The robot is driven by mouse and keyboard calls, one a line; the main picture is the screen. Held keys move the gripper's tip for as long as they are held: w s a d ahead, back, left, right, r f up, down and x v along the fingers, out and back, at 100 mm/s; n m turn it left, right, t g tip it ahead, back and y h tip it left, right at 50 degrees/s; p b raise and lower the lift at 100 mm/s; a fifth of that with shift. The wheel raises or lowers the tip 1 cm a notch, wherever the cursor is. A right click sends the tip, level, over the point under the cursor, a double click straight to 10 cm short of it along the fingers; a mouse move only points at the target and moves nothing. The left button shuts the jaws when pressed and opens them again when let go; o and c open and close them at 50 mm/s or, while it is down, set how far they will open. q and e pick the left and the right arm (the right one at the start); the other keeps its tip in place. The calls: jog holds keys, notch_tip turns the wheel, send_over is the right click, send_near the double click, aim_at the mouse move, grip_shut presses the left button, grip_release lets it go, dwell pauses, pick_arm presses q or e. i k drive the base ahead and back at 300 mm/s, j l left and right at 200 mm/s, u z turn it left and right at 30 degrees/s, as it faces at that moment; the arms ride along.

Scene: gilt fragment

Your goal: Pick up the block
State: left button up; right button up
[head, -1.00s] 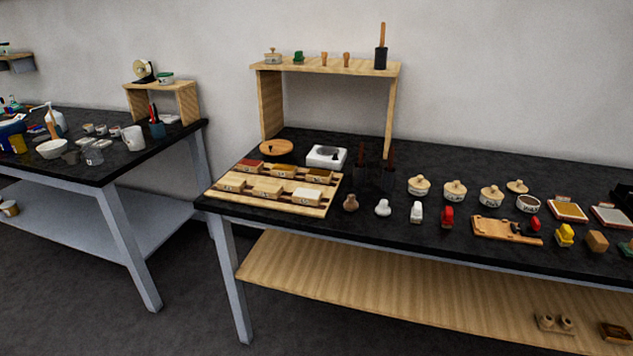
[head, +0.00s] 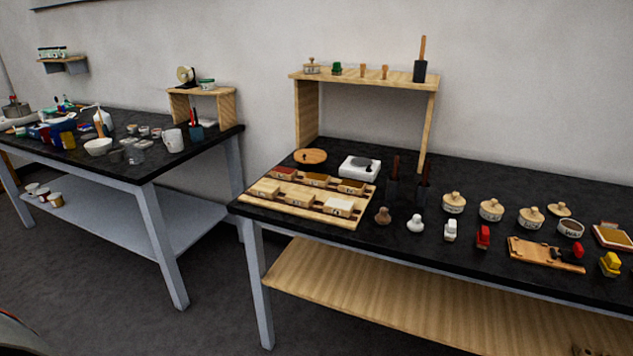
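Several small blocks sit on a light wooden tray (head: 349,223) on the black table. Its back row has a red-topped block (head: 283,173) and brown-topped blocks (head: 317,180), (head: 352,187). Its front row has pale blocks, one of them whiter (head: 339,207). To the right on the table stand a white block-like piece (head: 450,231), a red one (head: 483,237) and a yellow one (head: 610,264). I cannot tell which one is the task's block. Neither of my grippers is in view.
A wooden shelf (head: 365,80) stands at the table's back. Dark upright holders (head: 392,191), lidded pots (head: 453,203) and a wooden board (head: 538,252) crowd the top. A cluttered second table (head: 150,170) is at left. Floor (head: 215,310) shows between the tables.

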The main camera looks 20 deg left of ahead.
aim_at(315, 179)
jog(key=i+j+z, duration=0.2)
jog(key=j, duration=0.7)
jog(key=j+z, duration=0.15)
jog(key=j, duration=0.75)
